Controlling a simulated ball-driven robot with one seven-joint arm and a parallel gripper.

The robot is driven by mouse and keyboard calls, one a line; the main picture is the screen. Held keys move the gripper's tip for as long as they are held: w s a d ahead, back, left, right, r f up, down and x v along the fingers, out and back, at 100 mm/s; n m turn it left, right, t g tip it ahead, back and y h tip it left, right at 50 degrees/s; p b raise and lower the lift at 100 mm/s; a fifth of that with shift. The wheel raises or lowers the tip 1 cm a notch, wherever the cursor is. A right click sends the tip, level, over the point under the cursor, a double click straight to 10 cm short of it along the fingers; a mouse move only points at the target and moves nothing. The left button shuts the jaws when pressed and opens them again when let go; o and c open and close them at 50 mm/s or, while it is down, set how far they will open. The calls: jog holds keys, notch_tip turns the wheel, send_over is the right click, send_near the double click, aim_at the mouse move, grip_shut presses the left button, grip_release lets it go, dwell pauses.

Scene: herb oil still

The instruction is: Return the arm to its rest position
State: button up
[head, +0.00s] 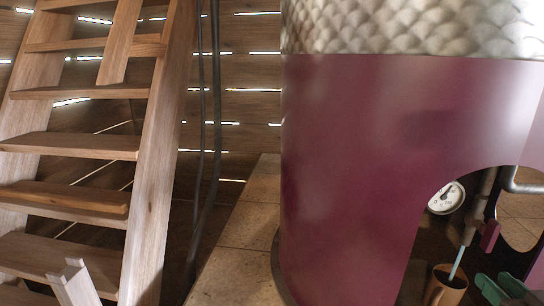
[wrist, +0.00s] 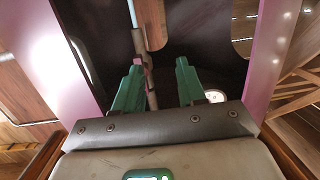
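My gripper (head: 502,288) shows as two green fingers at the bottom right of the head view, by the arched opening of the purple still (head: 345,180). In the wrist view my gripper (wrist: 158,85) has its fingers spread apart with nothing held between them. The rest of my arm is out of the head view. A grey pipe (wrist: 149,75) with a dark red handle (wrist: 138,60) shows behind and between the fingers. The fingertips appear to be inside or at the mouth of the opening; the exact depth is unclear.
A brown cup (head: 445,287) with a pale blue rod (head: 457,262) stands below the pipe, left of my fingers. A round dial gauge (head: 446,198) sits in the opening. A wooden staircase (head: 68,145) stands at left. The opening's purple edges flank my gripper.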

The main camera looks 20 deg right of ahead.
jog(key=w+a+f+n+g+y+p, duration=0.1)
jog(key=a+f+n+g+y+p, duration=0.35)
jog(key=a+f, duration=1.2)
jog(key=s+a+f+g+y+b, duration=0.1)
jog(key=s+a+f+g+y, duration=0.1)
jog(key=s+a+f+g, duration=0.4)
jog(key=s+a+g, duration=0.3)
jog(key=s+a, duration=0.1)
jog(key=s, duration=0.1)
jog(key=shift+s+a+f+y, duration=0.15)
jog(key=shift+a+f+y, duration=0.05)
jog(key=shift+f+y, duration=0.2)
dwell(2.4)
